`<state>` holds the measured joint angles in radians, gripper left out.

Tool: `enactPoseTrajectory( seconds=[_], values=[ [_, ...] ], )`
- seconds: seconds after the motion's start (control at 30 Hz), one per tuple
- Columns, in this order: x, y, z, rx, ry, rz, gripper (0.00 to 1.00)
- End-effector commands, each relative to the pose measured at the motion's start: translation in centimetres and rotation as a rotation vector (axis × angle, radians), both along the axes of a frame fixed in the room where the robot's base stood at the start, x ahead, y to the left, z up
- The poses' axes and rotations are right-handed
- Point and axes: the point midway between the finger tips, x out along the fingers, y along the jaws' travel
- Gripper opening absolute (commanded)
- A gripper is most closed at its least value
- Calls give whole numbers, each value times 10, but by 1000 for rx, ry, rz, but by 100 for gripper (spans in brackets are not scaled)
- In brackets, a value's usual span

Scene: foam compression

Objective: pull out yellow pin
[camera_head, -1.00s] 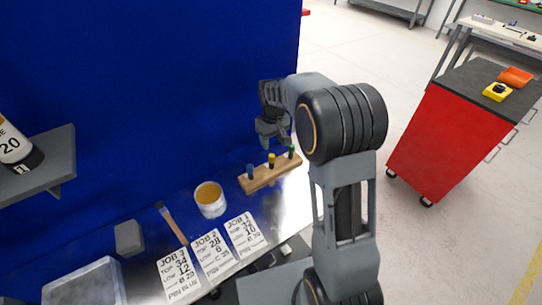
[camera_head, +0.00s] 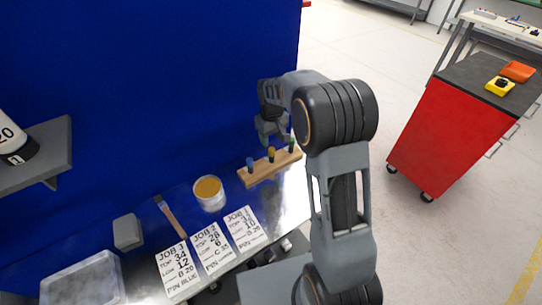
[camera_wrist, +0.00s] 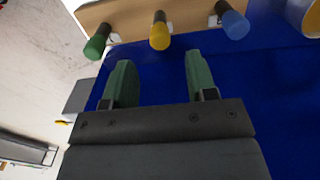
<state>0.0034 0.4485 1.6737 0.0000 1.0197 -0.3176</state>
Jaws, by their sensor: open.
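The yellow pin (camera_head: 271,154) stands in the middle of a wooden block (camera_head: 262,173), between a blue pin (camera_head: 250,164) and a green pin (camera_head: 291,145). In the wrist view the yellow pin (camera_wrist: 159,31) lies ahead of my gripper (camera_wrist: 158,82), roughly between the lines of its two green fingers but beyond their tips. The fingers are apart with nothing between them. In the head view my gripper (camera_head: 270,132) hangs just above and behind the block, near the yellow pin; its fingertips are hard to make out there.
A blue wall (camera_head: 150,90) rises behind. A red cart (camera_head: 440,135) stands at the right.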

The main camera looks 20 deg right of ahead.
Motion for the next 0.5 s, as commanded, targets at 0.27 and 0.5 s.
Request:
enactPoseTrajectory(
  seconds=[0.27, 0.5],
  values=[
    [0, 0, -40, 0, 1, 0, 52],
    [0, 0, -64, 0, 0, 0, 52]
  ],
)
